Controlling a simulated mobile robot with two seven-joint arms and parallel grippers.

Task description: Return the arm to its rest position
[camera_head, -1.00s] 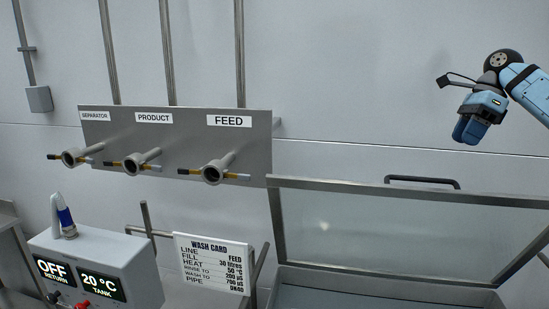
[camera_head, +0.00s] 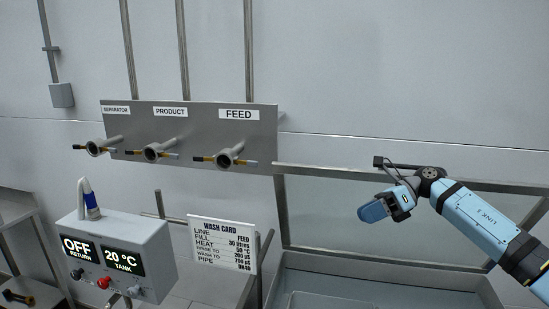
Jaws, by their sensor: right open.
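My right arm comes in from the right edge, blue with black joints. Its gripper (camera_head: 374,211) points down and to the left, in front of the clear lid of the steel tank. It touches nothing that I can see. Its jaws are small here and I see nothing held in them. My left gripper is not in the picture.
A steel panel (camera_head: 200,145) on the wall carries the SEPARATOR, PRODUCT and FEED pipe ends. A control box (camera_head: 153,250) reads OFF and 20 °C. A wash card (camera_head: 222,243) stands beside it. The open tank (camera_head: 300,262) with its raised lid is at lower right.

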